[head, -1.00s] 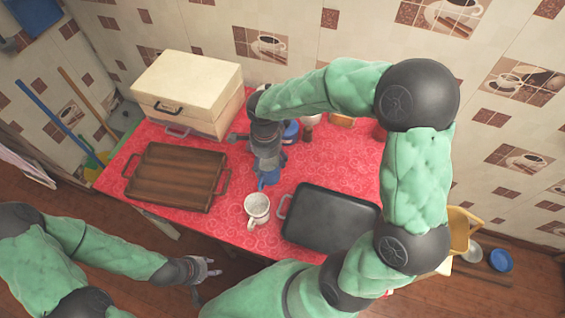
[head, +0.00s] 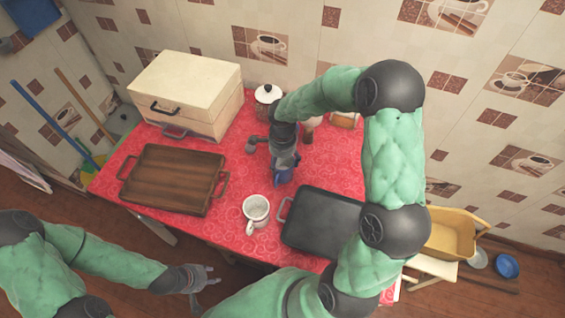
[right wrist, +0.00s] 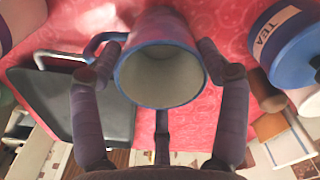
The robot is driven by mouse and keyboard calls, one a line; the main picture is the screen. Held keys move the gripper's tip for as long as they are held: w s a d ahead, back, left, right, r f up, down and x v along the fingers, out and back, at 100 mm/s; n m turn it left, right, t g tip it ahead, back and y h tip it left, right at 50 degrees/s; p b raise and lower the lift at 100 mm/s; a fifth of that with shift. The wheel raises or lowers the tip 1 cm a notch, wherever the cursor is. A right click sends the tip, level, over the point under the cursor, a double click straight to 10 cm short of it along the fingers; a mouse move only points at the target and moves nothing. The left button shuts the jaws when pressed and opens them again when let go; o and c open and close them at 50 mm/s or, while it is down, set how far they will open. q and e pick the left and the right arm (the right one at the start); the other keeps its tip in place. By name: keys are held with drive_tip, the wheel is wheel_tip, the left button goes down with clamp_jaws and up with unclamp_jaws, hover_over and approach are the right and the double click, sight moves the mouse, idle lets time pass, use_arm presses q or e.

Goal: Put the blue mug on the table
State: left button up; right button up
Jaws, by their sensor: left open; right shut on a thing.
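The blue mug (head: 284,180) is in my right gripper (head: 284,168), over the middle of the red-covered table (head: 235,180). In the right wrist view the mug (right wrist: 160,75) sits between the two fingers, its blue rim and pale inside facing the camera and its handle on the left. The right gripper (right wrist: 160,85) is shut on it. Whether its base touches the cloth I cannot tell. My left gripper (head: 205,276) is open and empty, off the table's front edge.
A white mug (head: 256,208) stands close in front, left of a black tray (head: 322,225). A brown wooden tray (head: 172,180) lies left, with a cream box (head: 187,90) behind. A white-lidded jar (head: 268,94) stands at the back. A blue TEA tin (right wrist: 290,45) shows in the wrist view.

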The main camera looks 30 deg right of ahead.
drive_tip(key=shift+f, duration=0.1)
drive_tip(key=o, duration=1.4)
drive_tip(key=shift+r, duration=0.4)
wheel_tip(320, 180, up, 12)
drive_tip(key=p, duration=0.3)
drive_tip(key=shift+f+p, duration=0.25)
drive_tip(key=shift+p, duration=0.1)
